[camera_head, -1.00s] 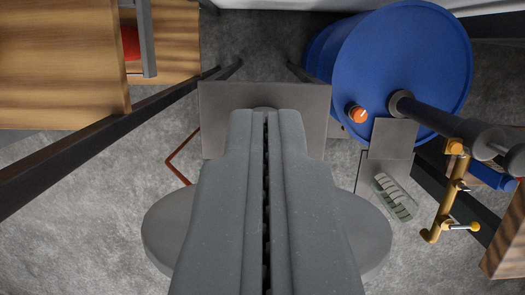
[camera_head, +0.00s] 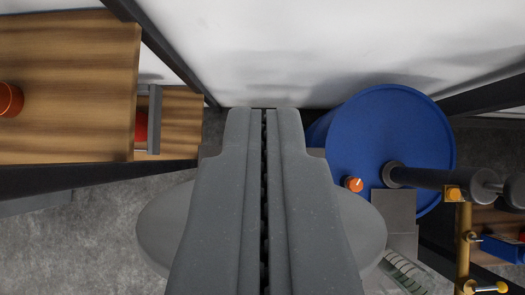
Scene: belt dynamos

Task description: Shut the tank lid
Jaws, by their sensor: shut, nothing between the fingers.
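My gripper (camera_head: 264,112) points up the middle of the picture, its two long grey fingers closed together with nothing between them. No tank lid can be named for certain. A round blue drum (camera_head: 390,125) stands right of the fingertips, apart from them, with a flat blue top. A small orange knob or cap (camera_head: 353,184) shows at its lower left edge. A grey square plate (camera_head: 394,205) overlaps the drum's lower edge.
A wooden shelf (camera_head: 70,75) with an orange pot (camera_head: 10,99) fills the upper left; a red object (camera_head: 140,125) sits behind its grey bracket. A dark cylinder (camera_head: 440,178) and brass pipe (camera_head: 463,240) are at right. A clear striped container (camera_head: 402,268) is low right. A white wall (camera_head: 280,50) lies ahead.

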